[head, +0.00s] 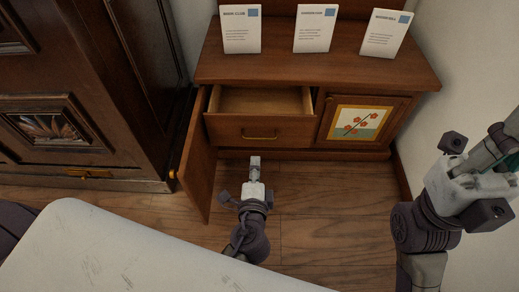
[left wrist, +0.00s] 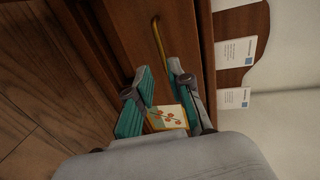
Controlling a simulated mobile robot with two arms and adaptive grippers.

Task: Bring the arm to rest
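My left gripper (head: 255,162) is low in front of the wooden cabinet (head: 320,62), pointing at its drawer front. In the left wrist view, its two teal-padded fingers (left wrist: 158,72) stand apart with nothing between them; the drawer's brass handle and a floral panel show beyond. The gripper appears clear of the drawer (head: 260,130), which is pulled partly out and looks empty. My right gripper (head: 500,150) is raised at the right edge, near the white wall. Its fingertips are partly cut off, so its opening is unclear.
The cabinet's left door (head: 197,160) stands open, left of my left gripper. The floral-panel door (head: 357,123) is shut. Three white cards (head: 315,28) stand on top. A dark armoire (head: 85,90) stands left. A pale surface (head: 130,250) fills the lower left. Wooden floor (head: 320,215) is clear between.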

